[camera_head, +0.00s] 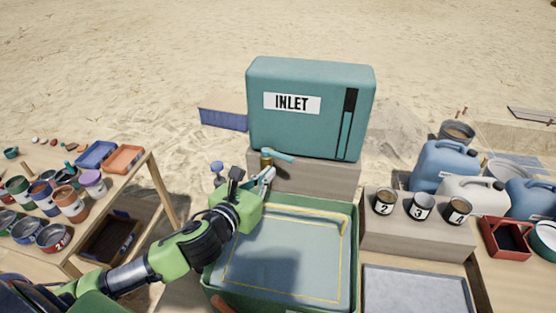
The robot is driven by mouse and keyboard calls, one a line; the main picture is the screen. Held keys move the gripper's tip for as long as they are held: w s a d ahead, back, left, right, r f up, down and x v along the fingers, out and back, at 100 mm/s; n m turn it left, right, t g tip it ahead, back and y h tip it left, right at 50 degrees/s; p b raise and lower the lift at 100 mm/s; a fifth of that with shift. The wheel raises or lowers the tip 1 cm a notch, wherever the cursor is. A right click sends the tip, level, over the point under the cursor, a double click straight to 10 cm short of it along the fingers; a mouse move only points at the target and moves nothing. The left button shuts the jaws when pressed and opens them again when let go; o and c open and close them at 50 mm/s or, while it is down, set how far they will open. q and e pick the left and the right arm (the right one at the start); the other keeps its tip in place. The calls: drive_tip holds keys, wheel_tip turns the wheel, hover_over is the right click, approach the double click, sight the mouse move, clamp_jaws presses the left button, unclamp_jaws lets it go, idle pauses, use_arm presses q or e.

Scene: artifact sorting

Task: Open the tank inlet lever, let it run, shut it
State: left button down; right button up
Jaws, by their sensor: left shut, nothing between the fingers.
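The teal tank (310,130) marked INLET stands on a stone-coloured block at the back centre. A dark upright gauge strip with a teal lower part shows on its front right. The teal lever (281,155) sits on a brass-coloured valve (266,164) at the tank's lower left and points to the right. My left gripper (268,176) is shut and empty, just below and in front of the valve. I cannot tell whether it touches the lever. The green basin (352,250) lies below the tank, with a yellow line inside. My right gripper is out of view.
A wooden table (140,172) at left holds several paint pots and trays. At right, a block (415,238) bears numbered cups (422,207), with blue jugs (443,165), a white jug (474,194) and a red tray (505,238) beyond. A grey tray (415,290) lies in front.

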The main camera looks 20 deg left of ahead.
sight(284, 159)
use_arm(q)
drive_tip(key=w, duration=0.2)
drive_tip(key=w+p, duration=0.1)
drive_tip(key=w, duration=0.1)
drive_tip(key=w+f, duration=0.1)
drive_tip(key=w, duration=0.1)
drive_tip(key=shift+d, duration=0.15)
drive_tip(key=shift+w+f, duration=0.15)
drive_tip(key=shift+w, duration=0.1)
